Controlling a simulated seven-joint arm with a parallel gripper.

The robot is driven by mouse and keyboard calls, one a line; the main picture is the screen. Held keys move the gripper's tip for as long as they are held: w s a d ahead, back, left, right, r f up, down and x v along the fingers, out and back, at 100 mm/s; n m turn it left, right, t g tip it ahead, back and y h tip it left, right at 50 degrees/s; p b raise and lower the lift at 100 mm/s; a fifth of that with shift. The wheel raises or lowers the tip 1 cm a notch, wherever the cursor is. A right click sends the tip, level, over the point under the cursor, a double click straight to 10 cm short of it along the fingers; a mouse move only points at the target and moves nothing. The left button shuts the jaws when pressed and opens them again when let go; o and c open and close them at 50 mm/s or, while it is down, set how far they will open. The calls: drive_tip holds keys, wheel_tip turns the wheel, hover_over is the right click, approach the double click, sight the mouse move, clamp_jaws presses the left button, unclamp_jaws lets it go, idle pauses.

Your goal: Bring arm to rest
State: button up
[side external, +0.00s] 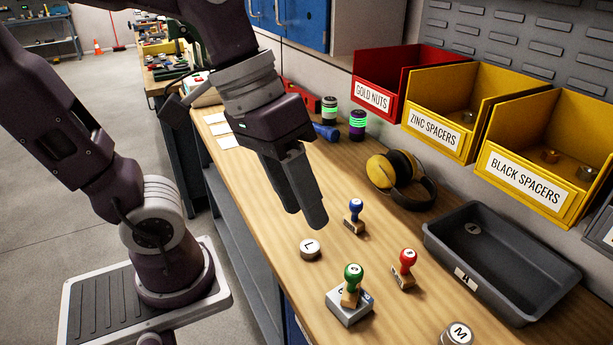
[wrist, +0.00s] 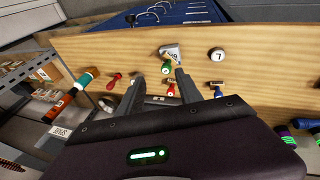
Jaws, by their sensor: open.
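My gripper (side external: 308,208) hangs over the wooden bench, fingers pointing down, above and behind the stamps in the side view. In the wrist view its two fingers (wrist: 160,78) are apart with nothing held between them. A blue-handled stamp (side external: 354,215) and a round token marked L (side external: 310,250) are the items nearest below it. A green-handled stamp (side external: 352,284) stands on a grey block (side external: 349,313). A red-handled stamp (side external: 404,268) stands to its right. The gripper touches none of these.
A grey tray (side external: 545,262) lies at the right, with a token marked M (side external: 457,334) nearby. Yellow-black ear defenders (side external: 390,172) lie behind. Labelled red (side external: 396,72) and yellow bins (side external: 452,112) line the wall. Bare wood (side external: 245,190) lies left of the gripper.

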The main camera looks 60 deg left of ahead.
drive_tip(key=s+a+m+t+y, duration=0.1)
drive_tip(key=s+a+t+y, duration=0.1)
drive_tip(key=a, duration=0.5)
drive_tip(key=shift+s+f+m+t+y, duration=0.3)
drive_tip(key=shift+f+y, duration=0.1)
drive_tip(key=shift+y, duration=0.1)
idle(0.4)
